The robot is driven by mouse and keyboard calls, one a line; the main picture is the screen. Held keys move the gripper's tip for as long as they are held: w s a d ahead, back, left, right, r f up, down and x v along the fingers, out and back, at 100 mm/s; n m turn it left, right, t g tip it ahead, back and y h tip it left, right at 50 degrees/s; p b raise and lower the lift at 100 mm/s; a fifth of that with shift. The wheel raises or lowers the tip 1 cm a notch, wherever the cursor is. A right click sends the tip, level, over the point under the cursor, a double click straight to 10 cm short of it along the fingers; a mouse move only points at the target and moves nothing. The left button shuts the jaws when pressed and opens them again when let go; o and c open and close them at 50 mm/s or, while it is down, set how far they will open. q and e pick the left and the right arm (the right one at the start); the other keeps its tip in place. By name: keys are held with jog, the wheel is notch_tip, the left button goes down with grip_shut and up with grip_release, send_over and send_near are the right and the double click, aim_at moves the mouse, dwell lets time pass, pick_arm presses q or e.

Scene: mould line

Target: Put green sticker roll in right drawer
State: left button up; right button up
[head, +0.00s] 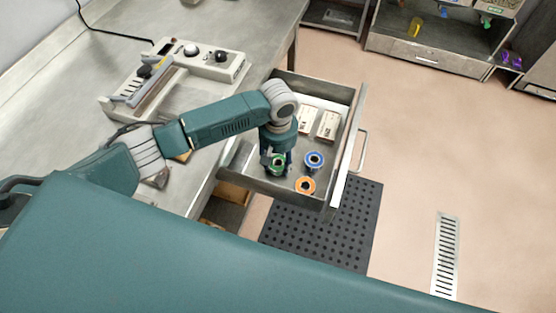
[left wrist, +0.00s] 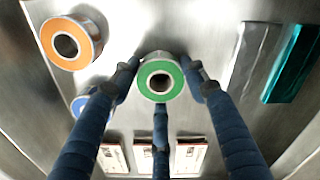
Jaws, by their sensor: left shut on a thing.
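The green sticker roll (left wrist: 160,78) is between the fingers of my left gripper (left wrist: 160,85), which is shut on it. In the head view the green roll (head: 277,165) is at the fingertips of my left gripper (head: 276,160), inside the open drawer (head: 322,203). I cannot tell whether the roll touches the drawer floor. A blue roll (head: 314,160) and an orange roll (head: 306,185) stand in the drawer to its right. My right gripper is not in view.
The drawer sticks out from the metal bench (head: 85,75), above a black perforated mat (head: 320,235). A sealing machine (head: 185,80) stands on the bench.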

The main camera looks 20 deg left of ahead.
pick_arm(q)
jog(key=shift+f, duration=0.1)
jog(key=o, duration=1.1)
notch_tip(320, 180, up, 12)
jog(key=shift+b, duration=0.3)
